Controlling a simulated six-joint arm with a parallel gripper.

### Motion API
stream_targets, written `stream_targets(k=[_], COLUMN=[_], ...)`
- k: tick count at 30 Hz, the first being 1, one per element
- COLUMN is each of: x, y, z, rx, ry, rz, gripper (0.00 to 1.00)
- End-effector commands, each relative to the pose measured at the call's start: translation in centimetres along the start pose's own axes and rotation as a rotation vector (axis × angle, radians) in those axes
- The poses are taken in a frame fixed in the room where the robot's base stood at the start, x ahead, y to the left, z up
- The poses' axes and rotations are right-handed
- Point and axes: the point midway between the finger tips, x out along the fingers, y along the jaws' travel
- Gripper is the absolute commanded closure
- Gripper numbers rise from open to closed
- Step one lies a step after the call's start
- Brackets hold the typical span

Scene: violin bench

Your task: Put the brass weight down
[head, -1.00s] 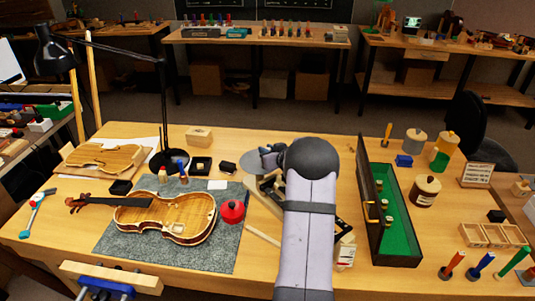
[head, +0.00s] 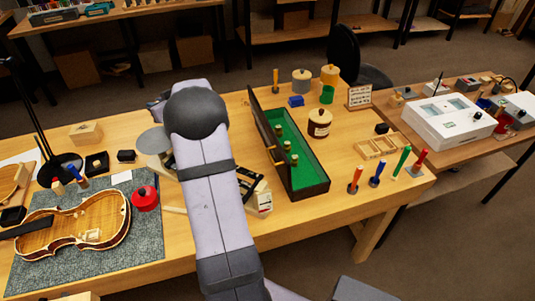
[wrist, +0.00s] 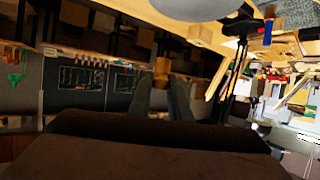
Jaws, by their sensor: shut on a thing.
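In the wrist view my gripper (wrist: 161,92) is shut on the brass weight (wrist: 161,68), a small yellow-brown piece between the fingertips. In the head view my arm hides both the fingers and the weight. A grey round disc (head: 153,141) lies just left of my arm in the head view. A large grey round surface also shows at the top edge of the wrist view (wrist: 195,7). What lies directly beneath the weight cannot be told.
A green-lined case (head: 310,172) with several brass pieces stands open right of my arm. A red pot (head: 145,198) and a violin (head: 85,225) lie on a grey mat at left. A brown jar (head: 319,123) and upright coloured tools stand at right.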

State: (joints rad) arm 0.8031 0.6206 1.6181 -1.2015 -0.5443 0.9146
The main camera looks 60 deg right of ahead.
Motion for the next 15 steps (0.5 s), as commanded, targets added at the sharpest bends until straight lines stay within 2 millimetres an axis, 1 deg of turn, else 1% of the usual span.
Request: stream_targets(k=[5, 8, 9, 11, 12, 14, 15], x=[-1.8, -3.6, -4.5, -5.9, -7.0, -8.7, -9.9], y=[3.8, 7.1, 8.5, 10.7, 12.2, 14.4, 15.8], z=[1.1, 2.1, 2.6, 3.5, 4.1, 5.1, 5.7], rx=[0.016, 0.030, 0.036, 0.047, 0.055, 0.065, 0.074], ry=[-0.005, -0.008, -0.008, -0.011, -0.012, -0.013, -0.013], rz=[0.043, 0.080, 0.096, 0.123, 0.141, 0.170, 0.188], gripper=[1.00, 1.00, 1.00, 1.00, 1.00, 1.00, 1.00])
